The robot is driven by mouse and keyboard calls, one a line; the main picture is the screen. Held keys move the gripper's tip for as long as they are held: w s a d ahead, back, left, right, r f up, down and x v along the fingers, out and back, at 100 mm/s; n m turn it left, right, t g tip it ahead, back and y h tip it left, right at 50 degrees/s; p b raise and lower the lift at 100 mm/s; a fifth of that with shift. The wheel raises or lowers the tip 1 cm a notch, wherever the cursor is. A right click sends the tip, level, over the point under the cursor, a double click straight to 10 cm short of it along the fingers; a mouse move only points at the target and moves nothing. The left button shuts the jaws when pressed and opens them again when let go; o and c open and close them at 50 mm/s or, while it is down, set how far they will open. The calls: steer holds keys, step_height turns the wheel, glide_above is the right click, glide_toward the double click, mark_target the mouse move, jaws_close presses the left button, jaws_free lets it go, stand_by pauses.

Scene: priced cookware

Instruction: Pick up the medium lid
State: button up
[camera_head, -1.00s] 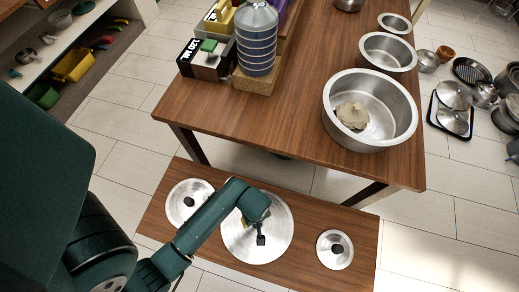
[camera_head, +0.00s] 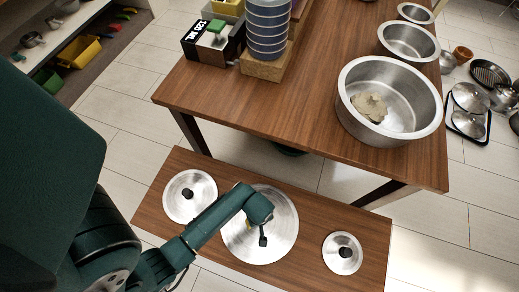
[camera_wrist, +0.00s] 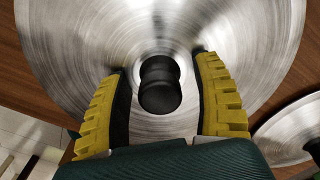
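Three round steel lids with black knobs lie on a low wooden board. By size, the medium lid (camera_head: 179,207) is at the left, the large lid (camera_head: 283,220) in the middle and the small lid (camera_head: 333,263) at the right. My gripper (camera_head: 263,238) is over the large lid, clear of the medium lid. In the wrist view, my open yellow-and-black fingers (camera_wrist: 160,75) stand either side of the large lid's black knob (camera_wrist: 160,87), with gaps visible on both sides. Contact with the lid below cannot be told. Part of another lid (camera_wrist: 290,128) shows at lower right; I cannot tell which.
The low board (camera_head: 306,268) has bare wood between the lids. Behind it stands a higher wooden table (camera_head: 290,130) with several steel pots, the largest pot (camera_head: 350,110) near its front right corner. A stack of blue bowls (camera_head: 267,30) stands at its left.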

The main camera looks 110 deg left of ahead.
jaws_close()
steer(key=shift+r, duration=0.15)
